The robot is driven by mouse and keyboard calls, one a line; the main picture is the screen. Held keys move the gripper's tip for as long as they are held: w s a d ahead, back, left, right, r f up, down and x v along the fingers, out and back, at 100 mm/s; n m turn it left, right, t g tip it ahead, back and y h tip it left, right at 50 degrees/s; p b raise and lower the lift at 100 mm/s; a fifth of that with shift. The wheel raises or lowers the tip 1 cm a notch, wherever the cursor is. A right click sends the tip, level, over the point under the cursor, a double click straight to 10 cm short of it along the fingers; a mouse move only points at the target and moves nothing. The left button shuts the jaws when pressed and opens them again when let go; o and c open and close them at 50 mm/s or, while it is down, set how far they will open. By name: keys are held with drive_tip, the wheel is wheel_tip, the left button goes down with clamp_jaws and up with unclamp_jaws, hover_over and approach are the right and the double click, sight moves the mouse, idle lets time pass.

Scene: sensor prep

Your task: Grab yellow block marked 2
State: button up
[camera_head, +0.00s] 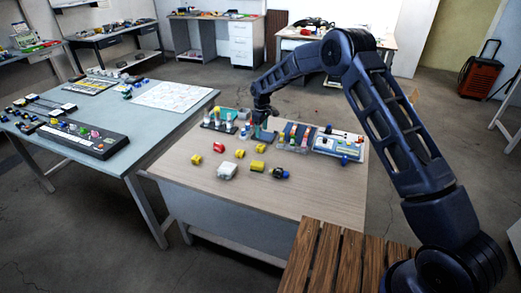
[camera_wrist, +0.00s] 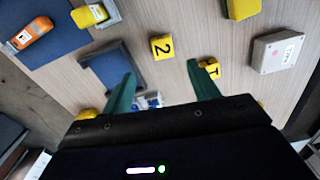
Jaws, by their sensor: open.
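The yellow block marked 2 (camera_wrist: 162,47) lies on the wooden tabletop in the wrist view, just beyond the gap between my fingertips. A second yellow block, marked 1 (camera_wrist: 210,68), lies to its right, close to my right finger in the picture. My gripper (camera_wrist: 161,72) is open, with two green fingers spread and nothing between them. In the head view my gripper (camera_head: 262,133) hangs over the back part of the table, near a dark stand. Several small yellow blocks (camera_head: 240,153) show there, but their marks are too small to read.
A grey-white labelled box (camera_wrist: 277,52) lies right of the blocks, and another yellow piece (camera_wrist: 243,8) is at the top edge. A dark blue tray (camera_wrist: 88,68) and an orange device (camera_wrist: 33,32) are at left. The wooden table's (camera_head: 215,200) front is clear.

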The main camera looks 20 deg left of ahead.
hover_over(260, 146)
drive_tip(key=f, duration=0.4)
drive_tip(key=shift+w+d+f, duration=0.2)
drive_tip(key=shift+d+f, duration=0.05)
drive_tip(key=shift+d, duration=0.05)
drive_tip(key=shift+s+a+f, duration=0.1)
drive_tip(key=shift+f, duration=1.25)
drive_tip(key=shift+s+a+f, duration=0.1)
drive_tip(key=shift+f, duration=1.2)
drive_tip(key=c, duration=1.1)
